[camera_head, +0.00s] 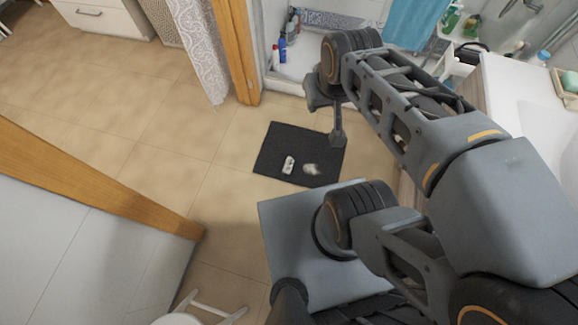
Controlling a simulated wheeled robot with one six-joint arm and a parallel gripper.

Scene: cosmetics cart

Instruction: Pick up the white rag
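A small, crumpled-looking whitish thing (311,169), which may be the white rag, lies on a dark mat (270,150) on the floor. A second small white object (288,164) with dark marks lies to its left on the same mat. Both are too small to identify surely. My gripper (337,138) hangs at the end of my arm and overlaps the mat's upper right part in the picture. It appears above and to the right of the white things, apart from them. Its fingers are too small and edge-on to show whether they are open.
A wooden door frame (236,50) and a patterned curtain (198,40) stand beyond the mat. Bottles (282,49) stand behind it in a white-floored recess. A white basin (545,120) is at right, and a wooden-edged wall (90,180) at left. Tiled floor (130,110) is clear left of the mat.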

